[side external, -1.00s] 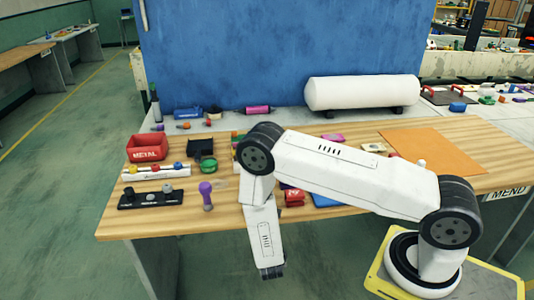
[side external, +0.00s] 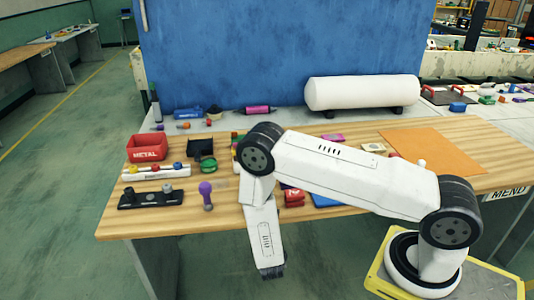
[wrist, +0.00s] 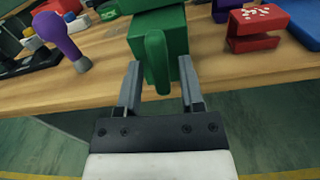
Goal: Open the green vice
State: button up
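The green vice (wrist: 172,42) stands at the table's front edge in the wrist view. Its upright rounded green handle (wrist: 156,62) points toward me. My gripper (wrist: 161,70) is open, with one finger on each side of the handle and a gap on both sides. In the side view my gripper (side external: 270,272) hangs low in front of the table edge. The vice is hidden behind my arm there.
A red block-like thing (wrist: 252,28) stands right of the vice, with a blue thing (wrist: 303,18) beyond it. A purple-topped tool (wrist: 60,35) stands to the left. A black holder (side external: 150,196) and a red METAL bin (side external: 147,147) are farther left.

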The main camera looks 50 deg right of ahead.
dwell(0.3)
jog(key=shift+v, duration=1.15)
jog(key=shift+m, duration=0.3)
jog(key=shift+d, duration=0.1)
jog(key=shift+x, duration=1.15)
grip_shut()
dwell(0.9)
